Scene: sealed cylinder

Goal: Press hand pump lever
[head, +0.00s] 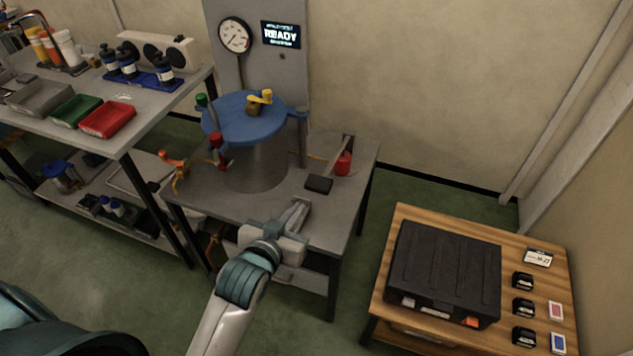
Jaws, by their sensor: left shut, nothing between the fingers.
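The hand pump stands at the right side of the grey metal table (340,215). My left gripper (300,208) is shut and empty. In the picture it is just below and left of the black grip, with a small gap between them. A grey cylinder (255,168) with a blue lid (236,119) stands left of the pump. My right gripper is out of view.
Red, green and orange handles surround the cylinder; a yellow one sits on its lid. A gauge (235,36) and a "READY" display (281,34) are behind. A wooden table (400,222) at right holds a black case (443,272). A bench (120,140) with trays is left.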

